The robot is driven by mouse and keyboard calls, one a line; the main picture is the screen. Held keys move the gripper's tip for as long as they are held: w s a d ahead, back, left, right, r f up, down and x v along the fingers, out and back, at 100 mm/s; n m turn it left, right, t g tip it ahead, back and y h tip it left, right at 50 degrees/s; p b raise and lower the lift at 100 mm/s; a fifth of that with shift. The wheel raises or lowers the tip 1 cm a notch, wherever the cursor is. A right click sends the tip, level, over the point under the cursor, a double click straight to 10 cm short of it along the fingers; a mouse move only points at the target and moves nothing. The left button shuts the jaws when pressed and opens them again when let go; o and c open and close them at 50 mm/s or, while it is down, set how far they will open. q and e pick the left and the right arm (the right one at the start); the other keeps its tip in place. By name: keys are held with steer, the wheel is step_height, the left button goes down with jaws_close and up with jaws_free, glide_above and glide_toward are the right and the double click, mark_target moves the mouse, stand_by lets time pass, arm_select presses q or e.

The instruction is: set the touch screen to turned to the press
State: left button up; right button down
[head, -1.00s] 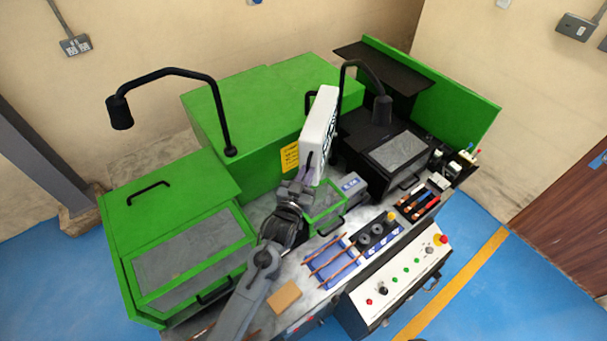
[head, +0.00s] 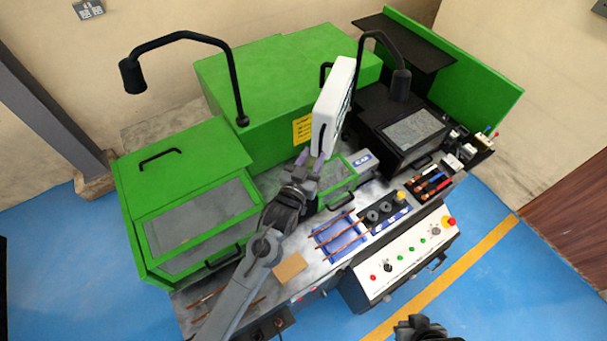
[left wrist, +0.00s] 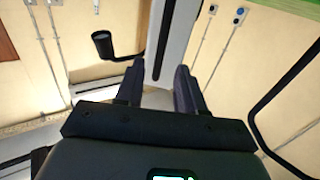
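The touch screen (head: 333,105) is a white slab panel standing upright above the middle of the machine. I see it nearly edge-on, its white side toward the left; its display does not show clearly. My left gripper (head: 310,162) is at its lower near edge, fingers apart. In the left wrist view the panel (left wrist: 178,40) rises between and beyond the two dark fingertips of the left gripper (left wrist: 160,68); whether they touch it I cannot tell. The press is not clearly identifiable. My right gripper (head: 424,328) shows only partly at the bottom edge, its fingers unclear.
Two black gooseneck lamps (head: 190,36) (head: 378,42) arch over the machine, one close to the screen. A green-framed guard (head: 337,185) and a blue tray with copper bars (head: 335,243) lie below. A control panel (head: 405,258) is at the front right.

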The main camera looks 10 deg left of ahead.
arm_select(q)
steer(key=v, duration=0.6)
steer(key=shift+s+b, duration=0.2)
steer(key=shift+b, duration=0.25)
steer(key=shift+r, duration=0.1)
steer(key=s+a+g+y+p, duration=0.1)
steer(key=s+a+g+p, duration=0.2)
steer(key=s, duration=0.7)
steer(key=s+a+g+y+p, duration=0.2)
steer(key=s+a+g, duration=0.4)
steer(key=s, duration=0.4)
steer(key=s+a+f+n+g+y+p, duration=0.1)
steer(key=s+a+g+p, duration=0.3)
steer(key=s, duration=0.6)
steer(key=shift+s+a+g+y+p, duration=0.3)
steer(key=shift+s+a+g+y, duration=0.1)
steer(key=shift+a, duration=0.75)
